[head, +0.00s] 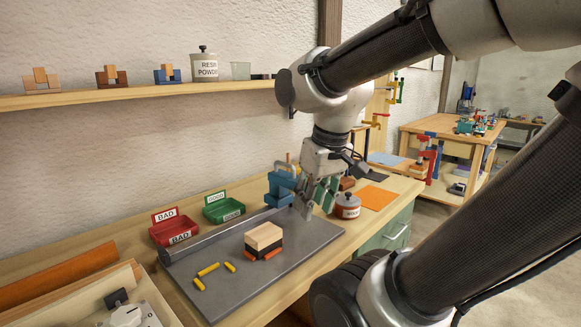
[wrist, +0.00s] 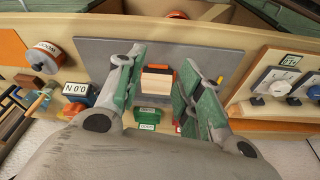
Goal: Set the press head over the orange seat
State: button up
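A pale wooden block (head: 264,235) rests on a black layer (head: 265,247) on the grey plate. Orange pieces (head: 272,254) show at the base of this stack. I cannot tell for sure which part is the press head and which the orange seat. In the wrist view the wooden block (wrist: 156,80) appears between my fingers, with a dark strip and some orange at its edge. My gripper (wrist: 164,60) is open and empty. In the head view my gripper (head: 320,202) hangs above the far right of the plate, apart from the stack.
The grey plate (head: 310,235) also holds several short yellow rods (head: 208,269) and a long grey bar (head: 215,236).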

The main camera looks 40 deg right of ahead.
jog(key=w+d+g, duration=0.2)
jog(key=w+d, duration=0.2)
jog(key=w, duration=0.8)
jog(key=n+h, duration=0.2)
send_near(285, 164)
jog(key=shift+n+g, duration=0.3)
jog(key=f, duration=0.2)
jog(key=d+f, duration=0.1)
jog(key=f, duration=0.2)
jog(key=w+d+f, duration=0.1)
jog(key=f, duration=0.2)
grip_shut()
